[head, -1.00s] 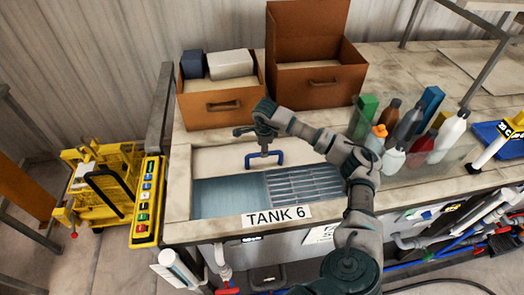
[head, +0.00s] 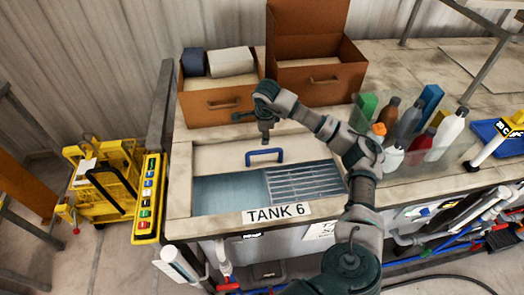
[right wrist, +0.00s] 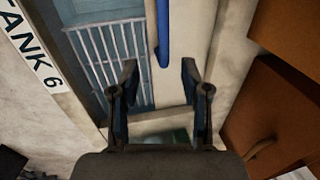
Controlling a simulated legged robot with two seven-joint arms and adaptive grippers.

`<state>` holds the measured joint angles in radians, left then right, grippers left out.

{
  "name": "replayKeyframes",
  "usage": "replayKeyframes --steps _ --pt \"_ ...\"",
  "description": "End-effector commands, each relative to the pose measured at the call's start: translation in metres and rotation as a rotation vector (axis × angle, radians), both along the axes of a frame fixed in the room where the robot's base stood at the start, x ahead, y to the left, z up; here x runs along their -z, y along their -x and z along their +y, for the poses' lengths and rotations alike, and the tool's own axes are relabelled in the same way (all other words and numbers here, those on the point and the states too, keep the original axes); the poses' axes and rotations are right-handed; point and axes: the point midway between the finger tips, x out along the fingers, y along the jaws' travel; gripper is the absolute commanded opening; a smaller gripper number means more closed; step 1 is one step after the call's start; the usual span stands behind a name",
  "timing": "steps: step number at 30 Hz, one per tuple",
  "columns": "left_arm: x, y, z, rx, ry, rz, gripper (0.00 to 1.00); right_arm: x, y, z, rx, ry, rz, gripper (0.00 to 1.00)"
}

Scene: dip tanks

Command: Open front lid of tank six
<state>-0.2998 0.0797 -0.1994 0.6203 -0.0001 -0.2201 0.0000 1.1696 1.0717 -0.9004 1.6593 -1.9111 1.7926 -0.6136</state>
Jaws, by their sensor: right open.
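Tank six shows in the head view with its "TANK 6" label (head: 277,214) on the front edge. The front of the tank is uncovered, showing blue liquid (head: 228,193) and a metal grate (head: 305,182). Behind this opening lies a pale lid panel (head: 220,158) with a blue handle (head: 265,156). The handle also shows in the right wrist view (right wrist: 162,35), in line with the gap between my fingers. My right gripper (head: 266,139) points down just above and behind the handle, apart from it. Its fingers (right wrist: 160,72) are spread and empty. My left gripper is not in view.
Two brown boxes (head: 215,106) (head: 318,88) stand behind the tank. Several bottles (head: 405,130) stand in a clear bin to the right. A yellow cart (head: 100,180) and button panel (head: 148,200) are at the left. Pipes run below the front edge.

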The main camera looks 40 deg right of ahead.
Motion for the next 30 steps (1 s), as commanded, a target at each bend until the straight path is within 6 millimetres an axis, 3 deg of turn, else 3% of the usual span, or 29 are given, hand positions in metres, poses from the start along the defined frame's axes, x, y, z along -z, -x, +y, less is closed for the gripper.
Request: replayKeyframes --steps 30 --pt "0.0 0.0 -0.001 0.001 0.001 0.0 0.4 -0.071 0.012 0.007 0.0 0.0 0.0 0.46"
